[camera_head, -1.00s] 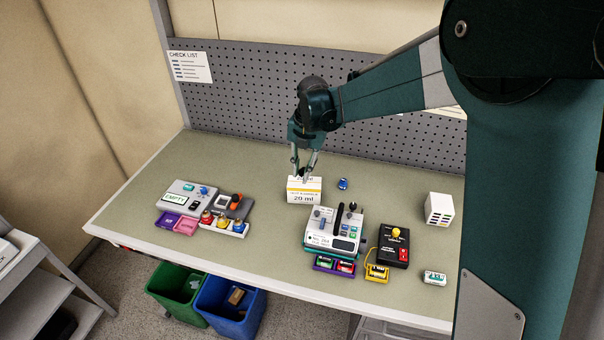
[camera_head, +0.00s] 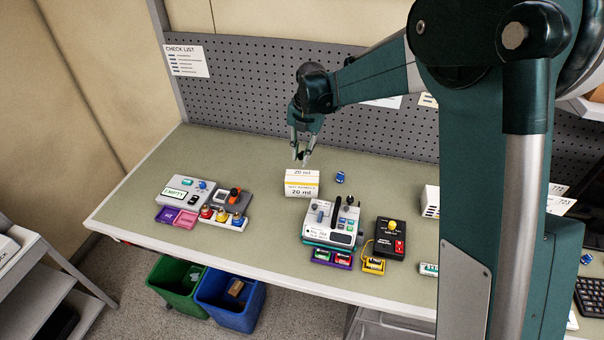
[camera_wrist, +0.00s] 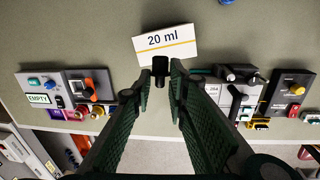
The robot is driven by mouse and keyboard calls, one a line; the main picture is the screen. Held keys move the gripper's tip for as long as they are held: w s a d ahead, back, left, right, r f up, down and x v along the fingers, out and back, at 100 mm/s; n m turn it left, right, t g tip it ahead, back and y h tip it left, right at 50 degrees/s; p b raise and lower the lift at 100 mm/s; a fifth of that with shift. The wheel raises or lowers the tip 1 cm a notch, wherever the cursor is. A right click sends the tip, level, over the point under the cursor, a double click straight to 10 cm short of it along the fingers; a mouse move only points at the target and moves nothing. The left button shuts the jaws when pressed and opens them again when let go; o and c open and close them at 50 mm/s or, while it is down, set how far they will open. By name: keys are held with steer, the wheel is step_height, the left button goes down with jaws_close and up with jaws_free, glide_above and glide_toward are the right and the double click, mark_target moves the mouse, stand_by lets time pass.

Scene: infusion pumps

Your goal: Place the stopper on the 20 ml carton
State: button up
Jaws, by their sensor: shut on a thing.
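The 20 ml carton (camera_head: 302,184) is a white box with a yellow stripe, standing on the bench; in the wrist view its labelled face (camera_wrist: 178,47) is at the top middle. My gripper (camera_head: 303,158) is above the carton's back edge in the head view, apart from it. In the wrist view my gripper (camera_wrist: 161,78) is shut on a small black stopper (camera_wrist: 160,66). The stopper overlaps the carton's lower edge in that picture; its height above the carton is hard to judge. In the head view the stopper is too small to make out clearly.
A blue object (camera_head: 340,177) lies right of the carton. A grey pump (camera_head: 332,222) with black knobs stands in front, a black device (camera_head: 389,240) to its right. An "EMPTY" pump (camera_head: 188,190) stands at left. The bench between is clear. A pegboard (camera_head: 250,95) stands behind.

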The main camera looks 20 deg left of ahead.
steer(key=shift+w+a+r, duration=0.15)
steer(key=shift+w, duration=0.6)
glide_above(301, 178)
steer(key=shift+w+f+p, duration=0.1)
steer(key=shift+f+p, duration=0.25)
steer(key=shift+f, duration=2.8)
steer(key=shift+f, duration=0.1)
steer(key=shift+f, duration=1.75)
steer(key=shift+f, duration=0.15)
steer(key=o, duration=0.4)
steer(key=shift+c, duration=0.2)
steer(key=o, duration=0.4)
